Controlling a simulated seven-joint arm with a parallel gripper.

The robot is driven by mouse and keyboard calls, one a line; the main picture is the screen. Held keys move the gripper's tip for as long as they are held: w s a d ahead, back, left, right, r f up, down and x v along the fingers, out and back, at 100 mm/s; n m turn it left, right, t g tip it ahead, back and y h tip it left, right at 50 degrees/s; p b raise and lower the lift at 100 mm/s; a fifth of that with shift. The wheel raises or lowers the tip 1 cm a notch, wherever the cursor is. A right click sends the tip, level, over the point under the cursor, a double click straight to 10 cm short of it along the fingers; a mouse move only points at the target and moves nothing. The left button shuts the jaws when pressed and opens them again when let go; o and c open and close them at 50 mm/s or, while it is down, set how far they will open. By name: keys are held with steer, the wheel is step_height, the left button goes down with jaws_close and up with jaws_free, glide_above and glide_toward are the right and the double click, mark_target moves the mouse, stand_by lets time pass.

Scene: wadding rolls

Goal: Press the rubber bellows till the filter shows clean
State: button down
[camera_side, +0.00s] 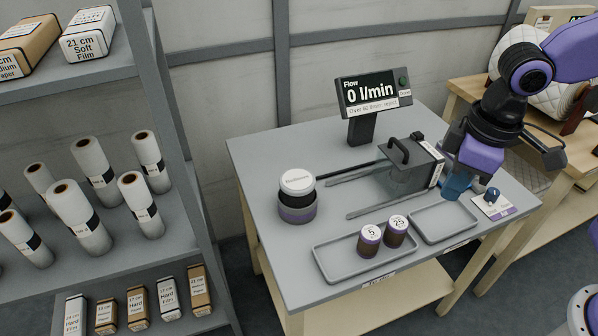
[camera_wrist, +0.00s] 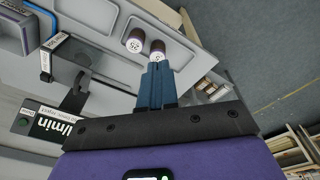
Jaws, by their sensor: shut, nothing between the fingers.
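A round piece (camera_side: 297,186) with a white lettered cap, black middle and grey-purple base stands at the table's left; it may be the bellows, but its lettering is too small to read. Two dark canisters with white tops, marked 5 (camera_side: 370,240) and 25 (camera_side: 396,231), stand side by side; which thing is the filter I cannot tell. The flow display (camera_side: 370,92) reads 0 l/min. My gripper (camera_side: 453,190) has its blue fingers shut and empty, pointing down over the table's right part, well apart from the round piece. The shut fingers also show in the wrist view (camera_wrist: 156,68).
A clear housing with a black handle (camera_side: 400,152) and rails stands mid-table. The canisters stand in a long grey tray (camera_side: 345,272); a smaller tray (camera_side: 443,238) beside it is empty. Shelves of rolls (camera_side: 75,215) stand left.

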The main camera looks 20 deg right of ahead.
steer(key=w+a+m+t, duration=0.1)
steer(key=w+a+m, duration=0.3)
steer(key=w+a, duration=0.55)
steer(key=m+t, duration=0.1)
steer(key=m, duration=0.3)
glide_above(300, 185)
steer(key=s, duration=0.2)
steer(key=shift+s+f, duration=0.2)
steer(key=shift+f, duration=0.75)
steer(key=shift+f, duration=0.1)
steer(key=x, duration=1.2)
steer(key=shift+s+d+f, duration=0.15)
steer(key=shift+d+f, duration=0.1)
steer(key=shift+f, duration=0.7)
steer(key=shift+f, duration=2.2)
steer(key=shift+s, duration=0.1)
